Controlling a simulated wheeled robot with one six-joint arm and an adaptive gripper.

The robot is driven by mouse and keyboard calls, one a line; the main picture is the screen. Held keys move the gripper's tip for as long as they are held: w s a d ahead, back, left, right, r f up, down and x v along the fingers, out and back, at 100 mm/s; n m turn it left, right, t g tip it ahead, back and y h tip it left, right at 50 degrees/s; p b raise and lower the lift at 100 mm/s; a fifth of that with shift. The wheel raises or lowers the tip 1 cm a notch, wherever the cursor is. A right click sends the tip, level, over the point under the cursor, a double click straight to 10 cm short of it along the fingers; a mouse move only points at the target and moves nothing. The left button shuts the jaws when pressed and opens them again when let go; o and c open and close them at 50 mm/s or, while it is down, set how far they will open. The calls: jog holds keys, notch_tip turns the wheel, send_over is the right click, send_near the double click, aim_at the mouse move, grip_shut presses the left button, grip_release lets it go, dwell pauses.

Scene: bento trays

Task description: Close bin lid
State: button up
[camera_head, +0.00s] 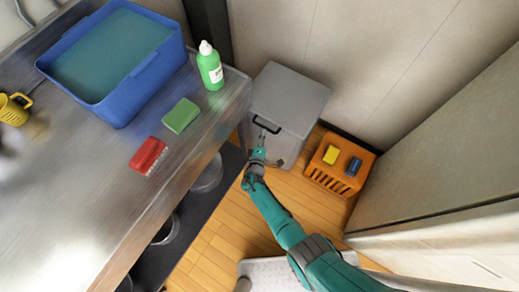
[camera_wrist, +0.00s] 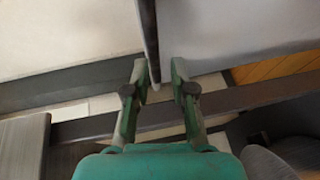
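The grey bin (camera_head: 290,97) stands on the floor between the counter and the wall, with a broad flat grey panel facing up. A black handle (camera_head: 266,126) sits at the panel's near edge. I cannot tell for sure how far the lid is open. My gripper (camera_head: 260,150) is just below the handle, at the bin's near side. In the wrist view my gripper (camera_wrist: 158,72) has its two fingers apart. A thin dark bar (camera_wrist: 148,38) reaches down between the fingertips, closer to the left one, beside a pale grey surface (camera_wrist: 215,28). Contact is unclear.
A metal counter (camera_head: 85,205) fills the left, holding a blue tub (camera_head: 115,105), green bottle (camera_head: 210,70), green sponge (camera_head: 181,115) and red brush (camera_head: 148,156). An orange crate (camera_head: 358,185) stands right of the bin. Some wooden floor (camera_head: 225,240) is clear.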

jog(key=v, duration=0.7)
jog(key=shift+s, duration=0.2)
jog(key=shift+r, duration=0.1)
